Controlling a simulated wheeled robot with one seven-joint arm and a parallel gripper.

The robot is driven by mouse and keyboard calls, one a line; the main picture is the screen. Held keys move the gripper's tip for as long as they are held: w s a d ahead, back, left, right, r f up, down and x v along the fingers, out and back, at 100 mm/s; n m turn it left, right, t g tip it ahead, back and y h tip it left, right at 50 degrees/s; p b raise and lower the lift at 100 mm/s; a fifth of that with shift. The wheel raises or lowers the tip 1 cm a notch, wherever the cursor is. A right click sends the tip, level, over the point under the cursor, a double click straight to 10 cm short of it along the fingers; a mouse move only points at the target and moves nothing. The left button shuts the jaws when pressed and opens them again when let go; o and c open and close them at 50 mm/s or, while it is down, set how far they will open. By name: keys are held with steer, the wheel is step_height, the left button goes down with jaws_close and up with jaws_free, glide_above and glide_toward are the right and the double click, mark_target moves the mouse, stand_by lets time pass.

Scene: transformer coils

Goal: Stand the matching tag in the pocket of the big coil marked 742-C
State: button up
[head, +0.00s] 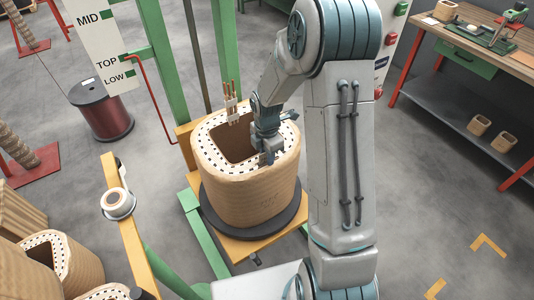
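A big tan coil (255,203) with a rounded-square opening stands upright on a dark round base. Faint marks show on its front, too small to read, so I cannot confirm 742-C. Copper-coloured leads with a pale piece (231,103) around them rise from its back rim. My gripper (268,155) points down at the right part of the coil's top, by the opening's edge. Its fingertips are small and partly hidden, so I cannot tell whether they are open or hold anything. I cannot make out a tag or a pocket for certain.
More coils (77,262) stand at the lower left, by a yellow post (128,215) holding a white roll. A dark red wire drum (101,110) stands at the left.

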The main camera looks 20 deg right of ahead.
step_height(320, 180, up, 14)
stand_by(0.6)
steer(key=shift+f, duration=0.1)
stand_by(0.4)
steer(key=s+r+m+t, duration=0.1)
steer(key=s+r+m, duration=0.2)
steer(key=s+m, duration=0.7)
steer(key=s+r+m+t, duration=0.2)
steer(key=s+r+m, duration=0.2)
steer(key=s+m, duration=0.7)
steer(key=shift+m, duration=0.4)
